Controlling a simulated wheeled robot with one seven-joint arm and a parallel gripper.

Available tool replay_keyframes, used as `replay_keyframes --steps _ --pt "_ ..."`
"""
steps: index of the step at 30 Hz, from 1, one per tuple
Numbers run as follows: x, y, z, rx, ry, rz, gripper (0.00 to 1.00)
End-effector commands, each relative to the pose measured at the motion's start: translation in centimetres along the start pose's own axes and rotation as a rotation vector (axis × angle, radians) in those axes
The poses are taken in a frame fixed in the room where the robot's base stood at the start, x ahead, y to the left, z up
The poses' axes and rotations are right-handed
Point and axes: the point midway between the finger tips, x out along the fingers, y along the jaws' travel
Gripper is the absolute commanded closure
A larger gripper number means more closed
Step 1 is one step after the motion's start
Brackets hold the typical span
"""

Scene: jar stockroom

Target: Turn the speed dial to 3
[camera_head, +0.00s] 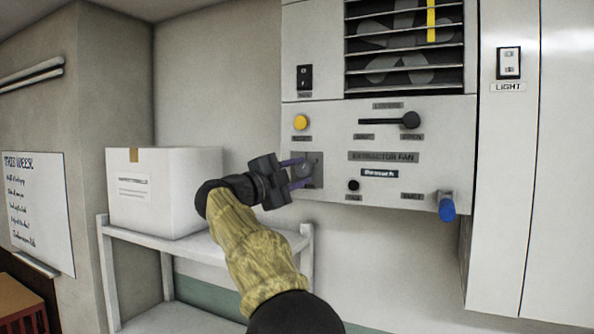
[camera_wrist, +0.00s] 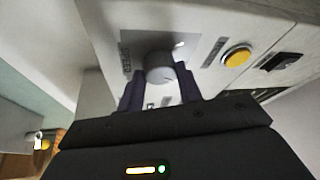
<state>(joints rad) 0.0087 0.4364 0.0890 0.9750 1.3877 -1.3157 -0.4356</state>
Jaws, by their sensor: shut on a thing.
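The speed dial (camera_wrist: 160,68) is a round grey knob on a darker grey plate (camera_wrist: 130,45) in the wrist view. In the head view the dial (camera_head: 304,168) sits at the lower left of the white extractor fan panel (camera_head: 330,130). My gripper (camera_head: 301,172) reaches it from the left, with one purple finger above and one below. In the wrist view my gripper (camera_wrist: 158,88) has a finger on each side of the knob and is shut on it. The dial's numbers and pointer are too small to read.
A yellow button (camera_head: 301,122) is just above the dial. A slider (camera_head: 411,120), a small black knob (camera_head: 353,186) and a blue-ended part (camera_head: 446,207) are to the right. A white box (camera_head: 165,190) stands on a shelf (camera_head: 200,247) left of the panel.

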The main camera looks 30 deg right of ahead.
Motion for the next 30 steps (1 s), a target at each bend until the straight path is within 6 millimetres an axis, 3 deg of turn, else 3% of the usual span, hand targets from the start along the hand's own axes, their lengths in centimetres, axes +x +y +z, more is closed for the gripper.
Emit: replay_keyframes --steps 15,30 --pt "0.07 -0.34 0.04 0.397 0.021 0.171 0.88" --pt "0.01 -0.26 0.1 0.504 0.026 0.217 0.88"
